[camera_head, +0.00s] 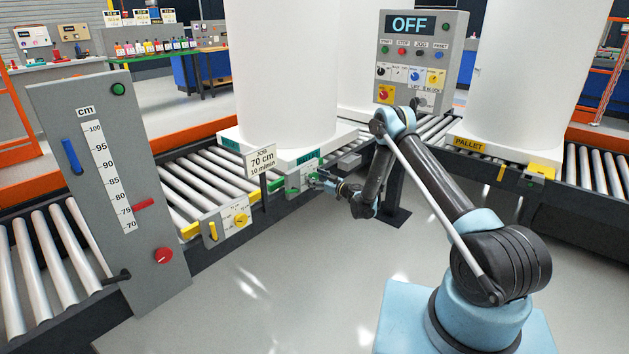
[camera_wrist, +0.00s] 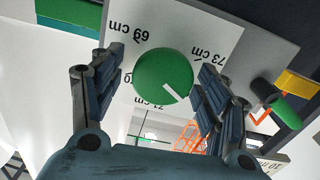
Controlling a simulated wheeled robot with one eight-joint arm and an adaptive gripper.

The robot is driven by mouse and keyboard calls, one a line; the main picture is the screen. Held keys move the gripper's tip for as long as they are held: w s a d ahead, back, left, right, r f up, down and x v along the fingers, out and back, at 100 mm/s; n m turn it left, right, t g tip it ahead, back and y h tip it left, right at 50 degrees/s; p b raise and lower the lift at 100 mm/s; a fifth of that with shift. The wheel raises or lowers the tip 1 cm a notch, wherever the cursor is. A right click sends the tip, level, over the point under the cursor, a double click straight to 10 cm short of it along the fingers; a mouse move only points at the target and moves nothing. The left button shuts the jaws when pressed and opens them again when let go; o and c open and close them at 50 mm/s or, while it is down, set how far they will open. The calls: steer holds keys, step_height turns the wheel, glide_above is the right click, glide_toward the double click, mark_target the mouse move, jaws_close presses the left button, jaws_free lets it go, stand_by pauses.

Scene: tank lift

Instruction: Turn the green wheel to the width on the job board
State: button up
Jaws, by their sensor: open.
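The green wheel (camera_wrist: 163,77) is a round knob on a white dial plate in the wrist view, its labels upside down. I read 69 cm, 71 cm and 73 cm; a label at left is partly covered and the right finger covers the plate at lower right. The wheel's white pointer mark slants to the lower right, between 71 cm and 73 cm. My gripper (camera_wrist: 160,85) is open, one finger on each side of the wheel; contact cannot be told. In the head view my gripper (camera_head: 317,181) is at the conveyor's side. The job board (camera_head: 262,162) reads 70 cm, 10 m/min.
A grey cm scale panel (camera_head: 150,250) stands at left with a red pointer near 75. A control panel (camera_head: 425,60) shows OFF. A green-handled lever (camera_wrist: 289,109) is beside the wheel plate.

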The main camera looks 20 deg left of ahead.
steer(key=shift+a, duration=0.2)
steer(key=c, duration=1.1)
steer(key=shift+d, duration=0.15)
